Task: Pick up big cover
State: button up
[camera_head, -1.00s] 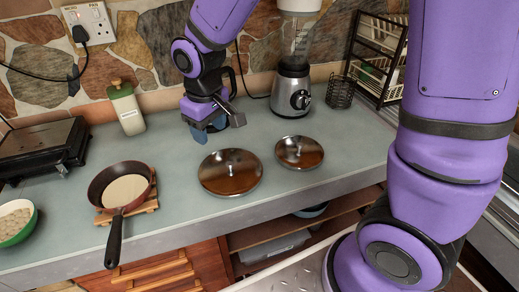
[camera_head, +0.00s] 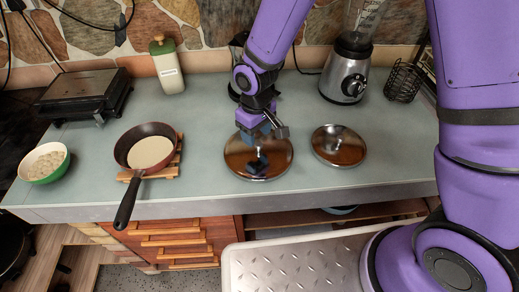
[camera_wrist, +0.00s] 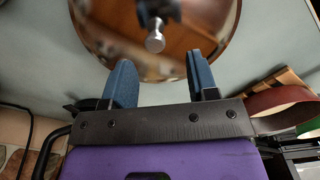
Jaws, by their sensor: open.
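The big cover (camera_head: 276,169) is a shiny round lid with a knob, lying on the counter in the middle. In the wrist view the big cover (camera_wrist: 215,32) fills the top of the picture, with its metal knob (camera_wrist: 155,42) ahead of the fingers and roughly centred between them. My gripper (camera_head: 262,140) hangs over the far part of the cover and hides some of it. In the wrist view my gripper (camera_wrist: 162,75) has its two blue fingers apart with nothing between them. A smaller lid (camera_head: 338,146) lies to the right of the big cover.
A red pan (camera_head: 126,147) with a black handle sits on a wooden trivet (camera_head: 165,172) to the left. A green bowl (camera_head: 60,173), a grill (camera_head: 83,92), a jar (camera_head: 168,68) and a blender (camera_head: 345,76) stand around. The counter's front edge is close to the cover.

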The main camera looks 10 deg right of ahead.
aim_at(259, 144)
jog(key=shift+d+f, duration=0.15)
jog(key=shift+f, duration=1.15)
jog(key=shift+d+f, duration=0.15)
jog(key=shift+f, duration=1.1)
grip_shut()
jog(key=shift+r, duration=0.2)
